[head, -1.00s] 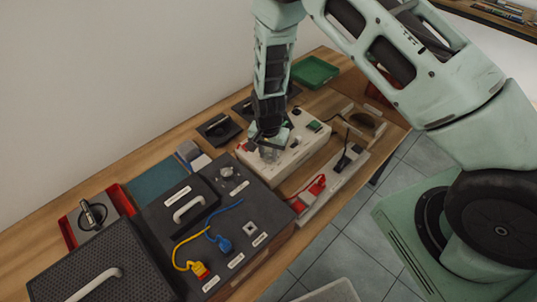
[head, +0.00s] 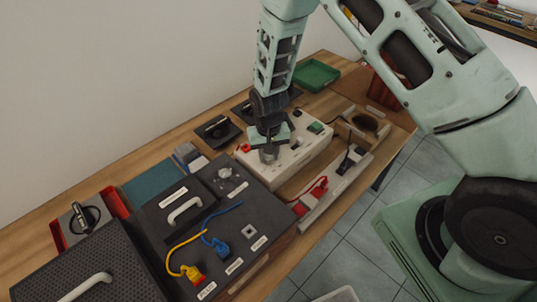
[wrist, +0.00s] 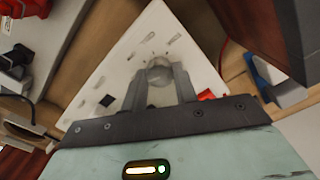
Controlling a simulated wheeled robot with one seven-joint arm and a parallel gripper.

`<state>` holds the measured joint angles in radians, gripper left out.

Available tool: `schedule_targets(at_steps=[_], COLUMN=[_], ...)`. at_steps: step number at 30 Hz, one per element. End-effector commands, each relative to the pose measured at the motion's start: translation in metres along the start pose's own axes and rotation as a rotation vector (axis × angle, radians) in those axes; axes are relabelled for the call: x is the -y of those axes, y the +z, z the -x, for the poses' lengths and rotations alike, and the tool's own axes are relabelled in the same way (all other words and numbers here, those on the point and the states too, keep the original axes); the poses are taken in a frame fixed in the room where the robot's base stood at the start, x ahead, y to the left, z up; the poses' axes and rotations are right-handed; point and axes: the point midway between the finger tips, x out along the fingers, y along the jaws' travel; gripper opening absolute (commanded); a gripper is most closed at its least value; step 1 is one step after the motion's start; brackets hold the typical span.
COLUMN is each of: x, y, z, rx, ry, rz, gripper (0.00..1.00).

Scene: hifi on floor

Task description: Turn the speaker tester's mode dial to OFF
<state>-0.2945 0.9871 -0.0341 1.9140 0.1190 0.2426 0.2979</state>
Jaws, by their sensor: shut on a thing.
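A white box with a sloping look in the wrist view (wrist: 128,62) lies on the bench, also seen in the head view (head: 304,150). It carries a round metallic dial (wrist: 159,72), a green-and-dark switch (head: 316,127) and a red part (head: 244,148). My gripper (head: 268,153) points down over the box's near left end. Its two fingers (wrist: 160,82) are shut on the dial, one on each side. The labels and the dial's pointer cannot be read.
A dark box (head: 232,218) with a handle and yellow and blue cables stands close to the left. A grey tray (head: 335,190) with red and black leads lies to the right. A green tray (head: 316,75) is behind. The wooden bench (head: 355,209) has little free room.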

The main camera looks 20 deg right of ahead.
Motion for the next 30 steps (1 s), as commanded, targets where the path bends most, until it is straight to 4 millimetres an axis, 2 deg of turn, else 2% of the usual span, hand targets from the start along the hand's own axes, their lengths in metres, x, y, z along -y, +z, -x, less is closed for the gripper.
schedule_targets(at_steps=[11,12,14,24,30], x=[0.000,0.000,0.000,0.000,0.001], y=[-0.001,-0.001,-0.001,-0.001,-0.001], z=[0.001,0.001,0.001,0.002,0.024], rx=[-0.002,-0.002,-0.002,-0.002,-0.005], ry=[-0.001,-0.001,-0.001,0.000,-0.002], rz=[0.007,0.007,0.006,0.005,0.006], gripper=[0.06,0.34,0.51,0.51,0.51])
